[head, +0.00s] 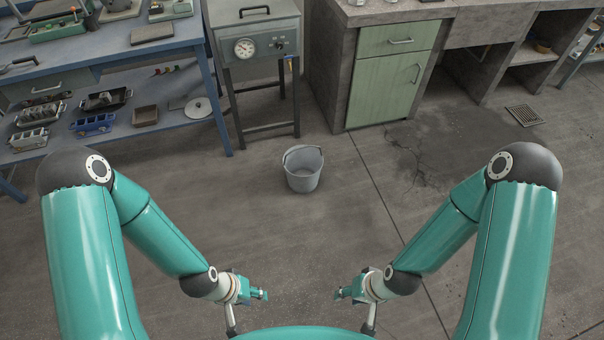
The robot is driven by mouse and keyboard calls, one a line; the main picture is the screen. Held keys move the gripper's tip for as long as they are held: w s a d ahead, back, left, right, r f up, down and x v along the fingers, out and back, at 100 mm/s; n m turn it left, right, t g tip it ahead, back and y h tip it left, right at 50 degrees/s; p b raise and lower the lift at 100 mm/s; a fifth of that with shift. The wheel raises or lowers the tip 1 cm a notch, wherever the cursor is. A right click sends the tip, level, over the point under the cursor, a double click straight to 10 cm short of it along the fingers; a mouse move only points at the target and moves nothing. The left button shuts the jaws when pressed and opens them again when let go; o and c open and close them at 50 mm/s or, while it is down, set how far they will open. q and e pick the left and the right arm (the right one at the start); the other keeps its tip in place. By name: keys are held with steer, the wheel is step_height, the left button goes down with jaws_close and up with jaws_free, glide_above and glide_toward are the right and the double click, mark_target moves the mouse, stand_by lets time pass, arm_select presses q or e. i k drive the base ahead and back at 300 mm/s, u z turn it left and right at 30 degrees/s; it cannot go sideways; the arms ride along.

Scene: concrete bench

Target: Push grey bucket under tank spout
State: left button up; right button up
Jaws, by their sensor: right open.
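A grey bucket (302,177) stands upright on the concrete floor in the middle of the head view, with its handle along the rim. A grey tank (258,50) on a dark leg frame stands behind it to the left, with a dial on its front. My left gripper (264,294) and my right gripper (338,294) are near the bottom of the view, both well short of the bucket and empty. The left fingers are too small to judge.
A blue workbench (110,55) with shelves of tools stands at left. A concrete bench (332,70) with a green cabinet (395,75) stands right of the tank. A floor drain (524,115) lies at far right. The floor around the bucket is clear.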

mark_target(303, 164)
steer(key=i, duration=1.2)
steer(key=z, duration=2.35)
steer(key=k, duration=1.3)
